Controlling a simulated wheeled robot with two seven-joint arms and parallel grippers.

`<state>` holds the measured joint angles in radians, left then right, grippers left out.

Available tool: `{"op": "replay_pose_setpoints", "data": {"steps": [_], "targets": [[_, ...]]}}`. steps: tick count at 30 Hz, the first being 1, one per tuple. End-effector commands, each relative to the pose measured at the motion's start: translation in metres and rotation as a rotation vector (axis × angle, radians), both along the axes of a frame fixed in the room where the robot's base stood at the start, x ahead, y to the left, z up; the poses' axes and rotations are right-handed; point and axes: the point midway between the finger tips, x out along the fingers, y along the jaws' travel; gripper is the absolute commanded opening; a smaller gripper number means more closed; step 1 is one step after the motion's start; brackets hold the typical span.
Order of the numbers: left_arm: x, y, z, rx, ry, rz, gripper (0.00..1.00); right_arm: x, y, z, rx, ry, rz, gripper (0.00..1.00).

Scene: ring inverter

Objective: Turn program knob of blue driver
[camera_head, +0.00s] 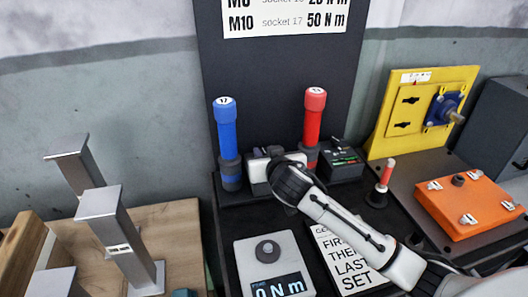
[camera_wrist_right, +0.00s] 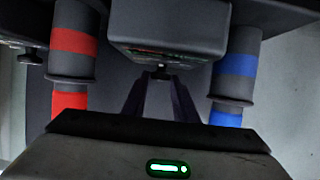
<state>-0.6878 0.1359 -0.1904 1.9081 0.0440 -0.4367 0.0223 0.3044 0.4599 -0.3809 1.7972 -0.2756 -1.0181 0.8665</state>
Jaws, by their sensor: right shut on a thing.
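The blue driver (camera_head: 227,135), marked 17, stands upright in its holder at the back of the black bench. In the right wrist view it (camera_wrist_right: 235,65) is at the right. My right gripper (camera_head: 262,168) is in front of a dark box between the two drivers and hides most of it in the head view. In the right wrist view this box (camera_wrist_right: 168,32) has a small dark knob (camera_wrist_right: 162,74) on its underside in the picture. My right gripper's fingers (camera_wrist_right: 162,85) are shut on this knob. My left gripper is not in view.
The red driver (camera_head: 313,115) stands close by on the right, with another dark box (camera_head: 342,158) beside it. A torque meter (camera_head: 273,262) reads 0 Nm in front. The orange cover (camera_head: 468,205) and yellow plate (camera_head: 405,105) are at the right. Metal posts (camera_head: 115,235) stand at the left.

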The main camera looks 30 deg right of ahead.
Motion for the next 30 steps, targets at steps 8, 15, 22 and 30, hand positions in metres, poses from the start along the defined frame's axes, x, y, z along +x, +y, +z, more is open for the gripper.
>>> {"op": "replay_pose_setpoints", "data": {"steps": [8,15,22,30], "targets": [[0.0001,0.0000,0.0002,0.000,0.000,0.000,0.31,-0.0013,-0.0055,-0.0006,-0.003,0.002,0.164,0.04],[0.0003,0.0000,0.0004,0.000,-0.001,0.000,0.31,-0.0014,-0.0060,-0.0012,0.000,0.004,0.236,0.04],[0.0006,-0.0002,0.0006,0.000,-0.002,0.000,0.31,-0.0013,-0.0057,-0.0015,0.001,0.004,0.253,0.04],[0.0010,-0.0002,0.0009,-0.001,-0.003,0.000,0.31,-0.0013,-0.0055,-0.0019,0.001,0.005,0.253,0.04]]}}
